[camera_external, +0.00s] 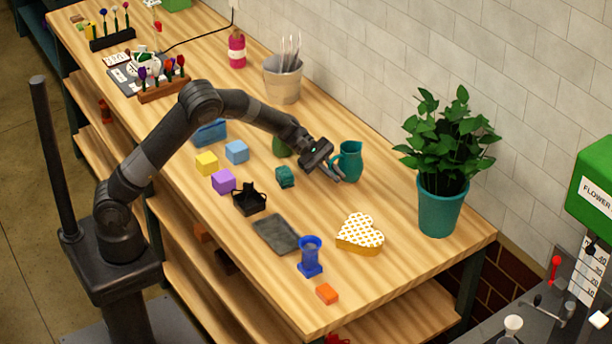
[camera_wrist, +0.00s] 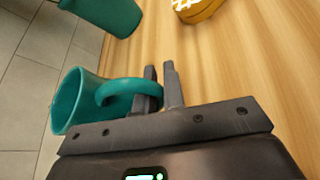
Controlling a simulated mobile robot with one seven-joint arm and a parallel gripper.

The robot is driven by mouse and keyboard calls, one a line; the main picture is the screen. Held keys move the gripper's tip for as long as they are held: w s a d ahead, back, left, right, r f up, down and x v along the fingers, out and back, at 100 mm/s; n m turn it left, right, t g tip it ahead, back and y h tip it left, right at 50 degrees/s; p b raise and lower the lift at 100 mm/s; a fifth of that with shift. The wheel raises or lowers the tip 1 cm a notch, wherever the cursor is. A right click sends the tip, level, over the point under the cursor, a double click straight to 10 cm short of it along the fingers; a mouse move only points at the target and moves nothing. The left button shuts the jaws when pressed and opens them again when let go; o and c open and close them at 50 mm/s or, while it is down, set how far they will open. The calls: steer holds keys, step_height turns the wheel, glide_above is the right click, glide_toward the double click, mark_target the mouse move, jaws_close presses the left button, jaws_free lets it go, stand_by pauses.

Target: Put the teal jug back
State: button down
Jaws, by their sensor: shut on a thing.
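The teal jug (camera_external: 351,161) is upright near the wall side of the wooden table, left of the potted plant. I cannot tell whether its base touches the tabletop. My gripper (camera_external: 338,178) reaches it from the left, at its handle side. In the wrist view the jug (camera_wrist: 78,98) lies left of my gripper (camera_wrist: 160,74), its open rim facing left. The fingers are shut on the jug's handle (camera_wrist: 120,91); the far finger partly hides where the handle is gripped.
A plant in a teal pot (camera_external: 440,205) stands right of the jug. A heart-shaped box (camera_external: 360,234), a dark grey pad (camera_external: 276,235) and a blue vase (camera_external: 310,256) are nearer the front. A grey bucket (camera_external: 282,80) stands farther back. Bare wood surrounds the jug's front side.

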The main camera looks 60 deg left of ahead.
steer(key=shift+f, duration=1.2)
steer(key=shift+f, duration=0.1)
steer(key=c, duration=1.5)
jaws_free()
steer(key=shift+f, duration=0.1)
